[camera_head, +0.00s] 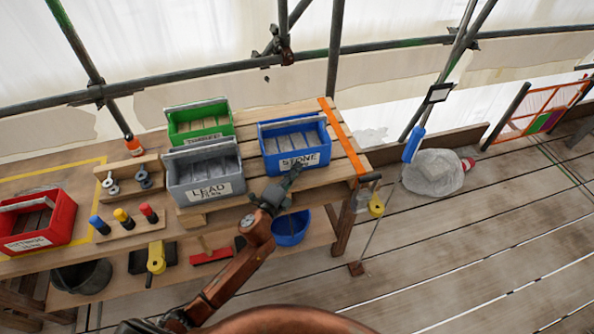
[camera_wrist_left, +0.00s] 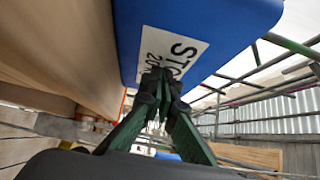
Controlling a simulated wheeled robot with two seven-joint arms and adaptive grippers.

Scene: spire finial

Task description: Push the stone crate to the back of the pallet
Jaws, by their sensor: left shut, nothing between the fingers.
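The stone crate (camera_head: 312,159) is blue with a raised handle and a white "STONE" label on its front. It stands on the slatted wooden pallet (camera_head: 345,160), right of the lead crate. My left gripper (camera_head: 296,171) is in front of it, with its fingertips at the label. In the left wrist view the blue crate (camera_wrist_left: 215,20) fills the upper middle, and the shut fingers (camera_wrist_left: 160,76) overlap its label. They look touching or nearly touching; I cannot tell which. Nothing is between them. My right gripper is not in view.
The grey lead crate (camera_head: 205,182) stands close on the left, with a green crate (camera_head: 200,125) behind it. A red crate (camera_head: 40,240) is at the far left. An orange strip (camera_head: 342,135) runs along the right. A blue bucket (camera_head: 291,230) sits below the front edge.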

